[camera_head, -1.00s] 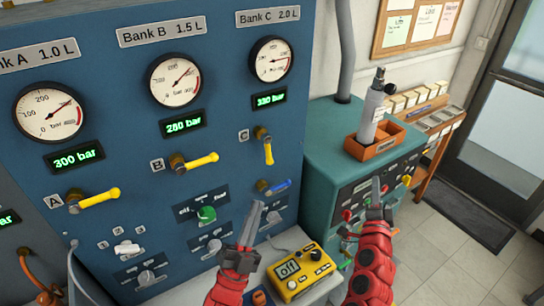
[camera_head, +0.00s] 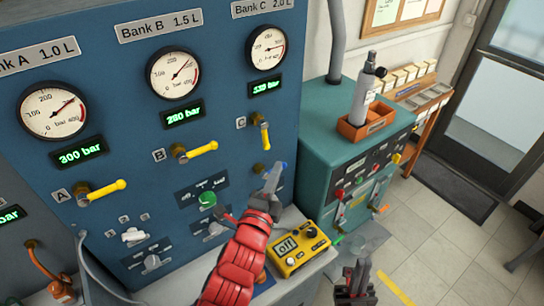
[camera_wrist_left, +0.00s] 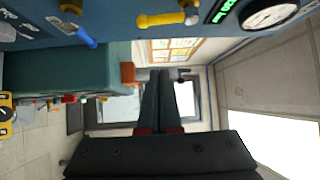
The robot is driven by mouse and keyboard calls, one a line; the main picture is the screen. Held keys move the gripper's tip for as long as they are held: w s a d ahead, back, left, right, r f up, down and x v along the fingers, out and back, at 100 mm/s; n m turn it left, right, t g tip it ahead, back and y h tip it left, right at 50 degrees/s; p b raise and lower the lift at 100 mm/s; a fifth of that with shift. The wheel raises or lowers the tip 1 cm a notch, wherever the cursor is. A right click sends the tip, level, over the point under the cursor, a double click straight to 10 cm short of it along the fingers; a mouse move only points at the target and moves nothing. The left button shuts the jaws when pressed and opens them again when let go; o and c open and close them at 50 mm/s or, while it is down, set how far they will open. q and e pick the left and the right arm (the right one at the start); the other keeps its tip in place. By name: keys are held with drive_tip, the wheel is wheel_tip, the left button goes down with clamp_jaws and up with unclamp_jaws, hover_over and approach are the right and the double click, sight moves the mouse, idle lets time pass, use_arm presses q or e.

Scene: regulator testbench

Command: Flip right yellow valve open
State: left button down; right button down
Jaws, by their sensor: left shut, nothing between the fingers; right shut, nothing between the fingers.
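The right yellow valve, marked C, has its handle (camera_head: 265,138) hanging down from a brass body below the Bank C gauge. It also shows in the left wrist view (camera_wrist_left: 160,19), at the top edge. My left gripper (camera_head: 272,174) is shut and empty, below that handle and in front of the blue valve handle (camera_head: 283,168), partly covering it. Whether it touches the blue handle I cannot tell. In the left wrist view its closed fingers (camera_wrist_left: 158,78) are apart from the yellow handle. My right gripper (camera_head: 360,268) is shut and empty, low in front of the bench.
Yellow valves B (camera_head: 203,149) and A (camera_head: 106,189) have sideways handles. A yellow meter (camera_head: 300,250) sits on the ledge below my left gripper. A teal cabinet (camera_head: 322,125) with a grey cylinder (camera_head: 363,95) in an orange tray stands right.

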sight(265, 137)
use_arm(q)
drive_tip(key=w+a+b, duration=0.1)
drive_tip(key=w+b, duration=0.4)
drive_tip(key=w, duration=0.4)
drive_tip(key=shift+r+b, duration=0.25)
drive_tip(key=shift+b, duration=0.05)
idle(0.3)
